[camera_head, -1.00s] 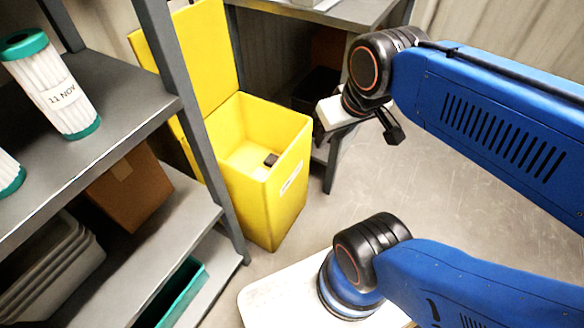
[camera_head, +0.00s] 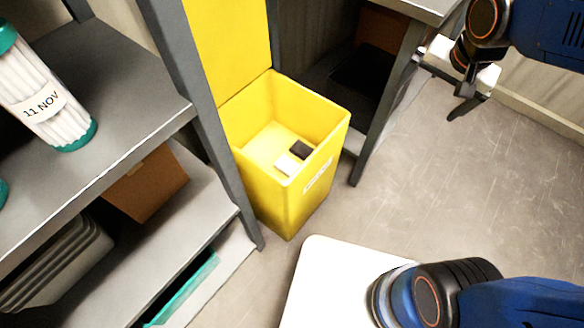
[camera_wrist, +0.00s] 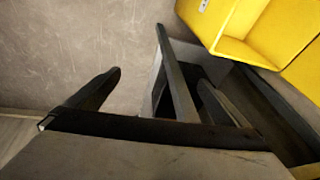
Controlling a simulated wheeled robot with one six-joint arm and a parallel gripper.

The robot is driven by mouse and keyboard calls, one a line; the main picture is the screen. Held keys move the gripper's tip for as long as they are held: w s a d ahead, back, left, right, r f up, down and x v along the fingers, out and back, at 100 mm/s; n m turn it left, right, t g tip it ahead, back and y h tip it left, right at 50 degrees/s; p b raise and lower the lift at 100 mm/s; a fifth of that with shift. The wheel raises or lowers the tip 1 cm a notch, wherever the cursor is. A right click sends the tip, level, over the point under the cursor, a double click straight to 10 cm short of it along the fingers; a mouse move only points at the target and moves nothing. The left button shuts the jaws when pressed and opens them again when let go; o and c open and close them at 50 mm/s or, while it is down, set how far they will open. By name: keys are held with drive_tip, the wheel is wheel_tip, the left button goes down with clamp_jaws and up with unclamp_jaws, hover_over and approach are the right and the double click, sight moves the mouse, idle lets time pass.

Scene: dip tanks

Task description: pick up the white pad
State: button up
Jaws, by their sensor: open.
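A small white pad (camera_head: 287,165) lies on the floor of the open yellow bin (camera_head: 262,203), beside a small dark block (camera_head: 300,149). In the head view my gripper (camera_head: 455,98) is at the upper right, to the right of the bin and apart from it. Its two dark fingers are spread with nothing between them. In the wrist view my gripper (camera_wrist: 160,85) is open too. The yellow bin (camera_wrist: 255,50) shows there at the upper right, but the pad cannot be made out in it.
A grey shelf unit (camera_head: 120,105) stands left of the bin, holding a white filter cartridge (camera_head: 45,95) with teal caps and a cardboard box (camera_head: 147,184). A table (camera_head: 425,8) with grey legs stands behind the bin to the right. The floor (camera_head: 470,190) right of the bin is clear.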

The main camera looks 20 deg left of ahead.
drive_tip(key=w+a+f+m+g, duration=0.1)
drive_tip(key=w+a+f, duration=0.25)
drive_tip(key=a, duration=0.45)
drive_tip(key=w+a+f+m, duration=0.1)
drive_tip(key=w+a+f, duration=0.1)
drive_tip(key=a+f, duration=0.35)
drive_tip(key=g+h, duration=0.1)
hover_over(290, 167)
drive_tip(key=s, duration=0.1)
drive_tip(key=shift+n, duration=0.4)
wheel_tip(290, 167, down, 25)
drive_tip(key=shift+a+r, duration=0.1)
drive_tip(key=shift+a, duration=0.05)
drive_tip(key=shift+w+f, duration=0.2)
drive_tip(key=shift+f, duration=1.4)
drive_tip(key=shift+w+f, duration=0.2)
drive_tip(key=shift+f, duration=1.35)
drive_tip(key=c, duration=0.9)
